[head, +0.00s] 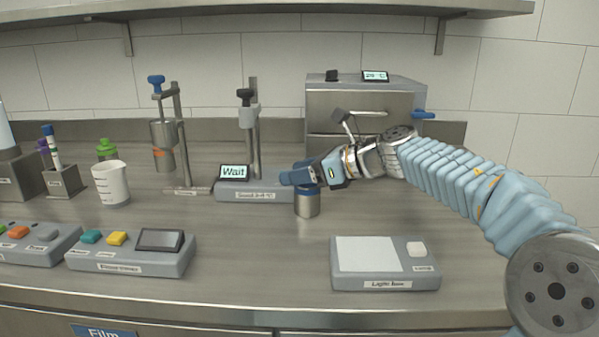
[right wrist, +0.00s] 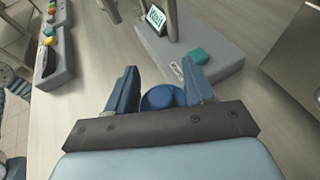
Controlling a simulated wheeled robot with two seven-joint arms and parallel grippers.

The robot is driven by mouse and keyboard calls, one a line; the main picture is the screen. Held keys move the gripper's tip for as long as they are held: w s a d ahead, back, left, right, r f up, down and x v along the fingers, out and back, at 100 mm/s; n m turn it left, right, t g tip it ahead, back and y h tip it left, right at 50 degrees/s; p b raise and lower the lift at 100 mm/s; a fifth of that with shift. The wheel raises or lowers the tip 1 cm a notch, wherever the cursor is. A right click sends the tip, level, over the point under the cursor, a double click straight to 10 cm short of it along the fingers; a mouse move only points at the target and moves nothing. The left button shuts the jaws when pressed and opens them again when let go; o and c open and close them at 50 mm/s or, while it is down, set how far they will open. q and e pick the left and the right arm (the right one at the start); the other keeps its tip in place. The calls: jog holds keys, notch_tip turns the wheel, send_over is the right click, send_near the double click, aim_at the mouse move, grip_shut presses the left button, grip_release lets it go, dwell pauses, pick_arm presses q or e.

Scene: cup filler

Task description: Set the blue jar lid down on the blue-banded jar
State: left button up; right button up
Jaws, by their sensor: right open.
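The silver jar (head: 308,207) with a blue band stands upright on the steel counter, below my right gripper (head: 297,176). In the right wrist view the round blue lid (right wrist: 160,98) with its raised knob lies between the two fingers of the right gripper (right wrist: 162,88). The fingers are apart, one on each side of the lid. The lid appears to sit over the jar; the fingers hide most of its top in the head view, so I cannot tell how evenly it rests. My left gripper is in neither view.
A grey device with a "Wait" screen (head: 234,172) and a post stands just behind and left of the jar. A grey pad box (head: 385,283) lies in front right. A metal cabinet (head: 335,112) stands behind. A white beaker (head: 111,184) is at left. Counter left of the pad box is clear.

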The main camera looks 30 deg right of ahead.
jog(key=v, duration=1.2)
jog(key=shift+r, duration=0.15)
